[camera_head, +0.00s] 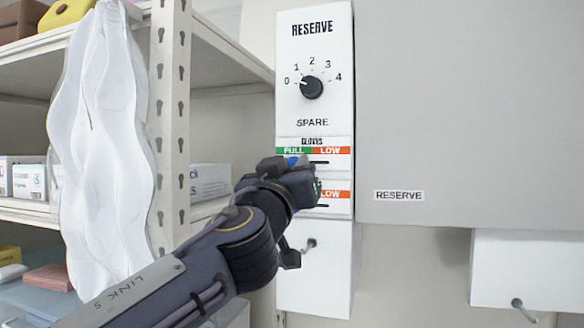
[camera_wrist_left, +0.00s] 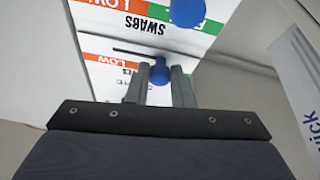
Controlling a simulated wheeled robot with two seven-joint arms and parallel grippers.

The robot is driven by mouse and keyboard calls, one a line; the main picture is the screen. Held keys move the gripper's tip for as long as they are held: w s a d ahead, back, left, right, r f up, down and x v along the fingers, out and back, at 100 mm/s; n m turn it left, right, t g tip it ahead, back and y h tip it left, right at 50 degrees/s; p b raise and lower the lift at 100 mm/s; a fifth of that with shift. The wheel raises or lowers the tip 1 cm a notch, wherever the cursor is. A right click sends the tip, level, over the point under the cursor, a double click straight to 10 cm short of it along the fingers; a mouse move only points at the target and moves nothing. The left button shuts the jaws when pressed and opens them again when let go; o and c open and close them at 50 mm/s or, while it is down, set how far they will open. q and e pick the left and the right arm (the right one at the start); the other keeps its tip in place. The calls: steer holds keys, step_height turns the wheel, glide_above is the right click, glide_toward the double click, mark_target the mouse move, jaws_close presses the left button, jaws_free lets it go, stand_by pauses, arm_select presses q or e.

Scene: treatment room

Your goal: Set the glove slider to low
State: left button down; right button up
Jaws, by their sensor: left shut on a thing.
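The white dispenser panel carries a glove slider (camera_head: 320,162) under the word GLOVES, with a green FULL zone at left and an orange LOW zone (camera_head: 333,150) at right. Its blue knob (camera_wrist_left: 159,72) is toward the FULL side; a bit of blue shows in the head view (camera_head: 292,161). My left gripper (camera_wrist_left: 160,83) is shut on this knob, one finger on each side. In the head view my gripper (camera_head: 290,165) covers part of the sliders. The SWABS slider, with its own blue knob (camera_wrist_left: 187,11), is just below the glove slider. My right gripper is out of view.
A SPARE dial (camera_head: 312,87) sits above the sliders, pointing toward 0. A metal shelf with boxes (camera_head: 27,178) and a white draped sheet (camera_head: 103,130) stand at left. A grey RESERVE cabinet (camera_head: 470,110) is at right. A small hook (camera_head: 309,243) is below the sliders.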

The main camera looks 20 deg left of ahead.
mark_target(328, 158)
arm_select(q)
steer(key=d+b, duration=0.4)
steer(key=d, duration=0.1)
steer(key=shift+s+f, duration=0.1)
steer(key=shift+f, duration=0.1)
steer(key=shift+d+r, duration=0.1)
steer(key=shift+d, duration=0.15)
steer(key=shift+a+r, duration=0.1)
steer(key=c, duration=1.3)
jaws_free()
steer(key=shift+d, duration=0.25)
steer(key=shift+a, duration=0.15)
